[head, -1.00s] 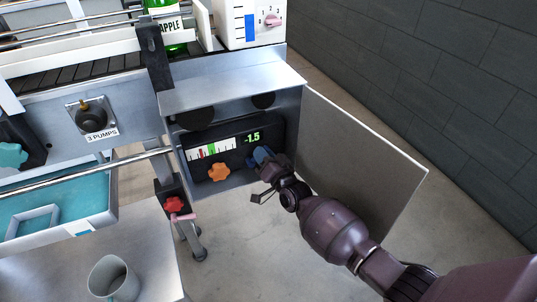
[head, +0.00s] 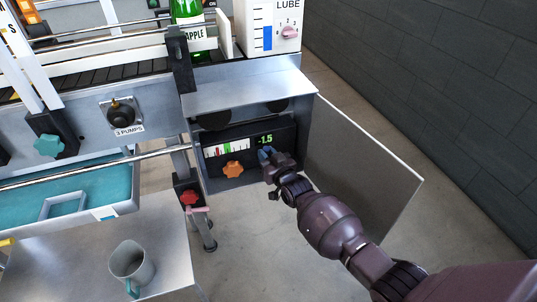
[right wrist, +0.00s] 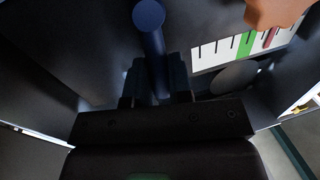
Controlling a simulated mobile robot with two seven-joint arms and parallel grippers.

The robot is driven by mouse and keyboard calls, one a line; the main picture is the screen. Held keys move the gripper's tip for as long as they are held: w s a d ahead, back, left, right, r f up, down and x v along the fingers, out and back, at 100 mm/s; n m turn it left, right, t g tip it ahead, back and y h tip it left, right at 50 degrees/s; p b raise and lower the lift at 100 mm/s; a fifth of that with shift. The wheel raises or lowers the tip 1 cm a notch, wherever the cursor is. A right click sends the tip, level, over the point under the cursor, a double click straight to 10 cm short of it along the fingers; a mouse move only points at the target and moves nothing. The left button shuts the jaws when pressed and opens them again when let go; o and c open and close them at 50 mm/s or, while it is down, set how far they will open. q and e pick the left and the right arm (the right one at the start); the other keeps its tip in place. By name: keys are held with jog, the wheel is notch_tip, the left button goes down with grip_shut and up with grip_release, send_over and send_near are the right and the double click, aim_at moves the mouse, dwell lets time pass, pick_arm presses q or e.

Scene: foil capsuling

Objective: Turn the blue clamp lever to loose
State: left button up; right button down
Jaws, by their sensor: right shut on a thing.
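The blue clamp lever (head: 265,155) is on the dark panel inside the open compartment, just below the green "-1.5" readout (head: 265,140). It also shows in the right wrist view as a blue arm with a rounded end (right wrist: 149,16). My right gripper (head: 272,160) reaches into the compartment and is shut on the lever. In the right wrist view, the lever runs down between the two dark fingers (right wrist: 158,82), which hide its lower part. My left gripper is not in view.
An orange knob (head: 233,169) and a scale (head: 227,148) with green and red marks sit left of the lever. An open door panel (head: 362,165) stands right, close to my right arm. A red knob (head: 189,197) and a mug (head: 131,262) are at lower left.

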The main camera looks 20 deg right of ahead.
dwell(0.3)
jog(key=c, duration=1)
grip_release()
jog(key=shift+c, duration=0.2)
jog(key=shift+s, duration=0.15)
jog(key=p+v, duration=0.2)
jog(key=v, duration=0.8)
jog(key=shift+s+p, duration=0.25)
jog(key=shift+p, duration=0.1)
jog(key=shift+d, duration=0.1)
